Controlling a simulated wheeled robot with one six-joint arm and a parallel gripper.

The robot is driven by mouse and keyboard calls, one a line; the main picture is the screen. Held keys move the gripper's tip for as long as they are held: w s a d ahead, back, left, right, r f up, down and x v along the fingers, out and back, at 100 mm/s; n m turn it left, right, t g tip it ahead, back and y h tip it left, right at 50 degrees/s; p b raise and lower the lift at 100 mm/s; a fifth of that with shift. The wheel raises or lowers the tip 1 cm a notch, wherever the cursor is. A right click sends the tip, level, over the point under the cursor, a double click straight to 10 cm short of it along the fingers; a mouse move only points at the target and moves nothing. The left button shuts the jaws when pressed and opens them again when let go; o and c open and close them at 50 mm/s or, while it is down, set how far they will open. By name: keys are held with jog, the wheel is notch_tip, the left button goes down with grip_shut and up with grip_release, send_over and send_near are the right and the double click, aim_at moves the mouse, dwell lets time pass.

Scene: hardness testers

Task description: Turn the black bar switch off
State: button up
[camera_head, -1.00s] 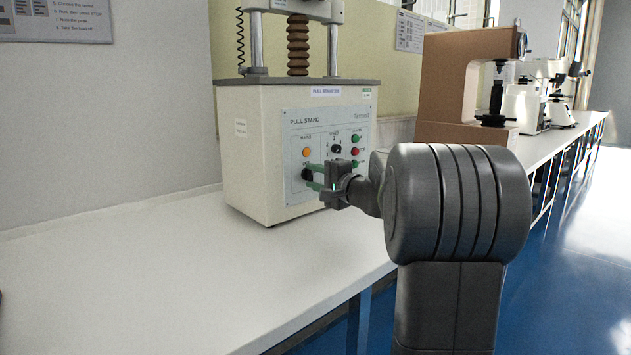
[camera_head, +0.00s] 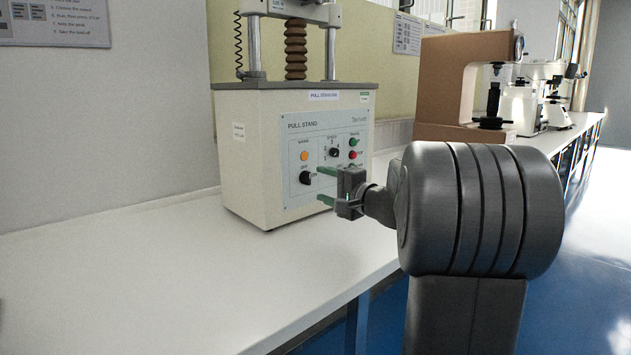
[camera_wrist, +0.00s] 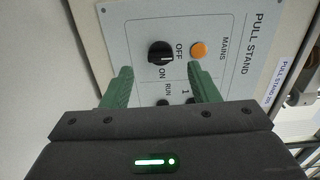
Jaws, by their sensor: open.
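The black bar switch (camera_head: 306,178) is on the front panel of the pull stand (camera_head: 247,140), below the orange MAINS lamp (camera_head: 304,156). In the wrist view the switch (camera_wrist: 160,53) shows larger, with OFF and ON printed beside it. A small pale mark shows near its lower right edge; I cannot tell for sure which label it faces. My gripper (camera_head: 321,184) is open and empty, right of the switch and apart from it. In the wrist view its two green fingers (camera_wrist: 158,68) stand either side of the switch's line, short of it. The switch is unobstructed.
Right on the panel are a speed knob (camera_head: 334,152), a green button (camera_head: 353,142) and a red button (camera_head: 352,155). The white bench (camera_head: 150,270) is clear in front and left.

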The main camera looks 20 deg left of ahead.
aim_at(309, 179)
jog(key=p+v, duration=0.1)
jog(key=v, duration=0.8)
jog(key=b+x, duration=0.2)
jog(key=x, duration=1.2)
jog(key=shift+d, duration=0.1)
